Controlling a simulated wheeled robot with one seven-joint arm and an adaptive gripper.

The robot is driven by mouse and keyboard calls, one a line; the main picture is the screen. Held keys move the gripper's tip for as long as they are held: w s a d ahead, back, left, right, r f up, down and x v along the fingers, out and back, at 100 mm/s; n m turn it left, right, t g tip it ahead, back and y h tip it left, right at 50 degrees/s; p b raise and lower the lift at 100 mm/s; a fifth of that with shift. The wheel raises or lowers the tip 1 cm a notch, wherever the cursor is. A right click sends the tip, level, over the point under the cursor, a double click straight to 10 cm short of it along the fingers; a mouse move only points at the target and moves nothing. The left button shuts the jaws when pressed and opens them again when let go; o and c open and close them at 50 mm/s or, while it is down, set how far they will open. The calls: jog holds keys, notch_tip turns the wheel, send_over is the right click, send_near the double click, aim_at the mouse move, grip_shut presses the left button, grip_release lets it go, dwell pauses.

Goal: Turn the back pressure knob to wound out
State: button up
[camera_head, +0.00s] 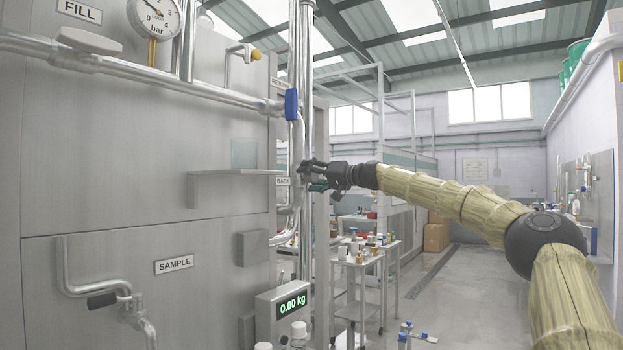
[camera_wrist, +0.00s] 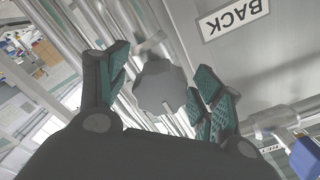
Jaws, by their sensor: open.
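The back pressure knob (camera_wrist: 162,86) is a grey lobed knob in the middle of the wrist view. It lies between the two teal-padded fingers of my gripper (camera_wrist: 155,88), with a visible gap to the left finger and the right finger close beside it. I cannot tell whether that finger touches it. A BACK label (camera_wrist: 233,16) is on the panel beside it; the label also shows in the head view (camera_head: 283,181). In the head view my gripper (camera_head: 308,176) is at the pipes right of this label, and it hides the knob.
A vertical steel pipe (camera_head: 296,80) with a blue-handled valve (camera_head: 291,103) runs just above my gripper. A small shelf (camera_head: 235,173) juts from the panel at left. A scale display (camera_head: 290,304) stands below. Trolleys with bottles (camera_head: 362,255) are behind; the aisle floor (camera_head: 450,290) is mostly clear.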

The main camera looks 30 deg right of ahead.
jog(key=shift+s, duration=0.1)
jog(key=v, duration=1.2)
jog(key=shift+f, duration=0.1)
dwell(0.4)
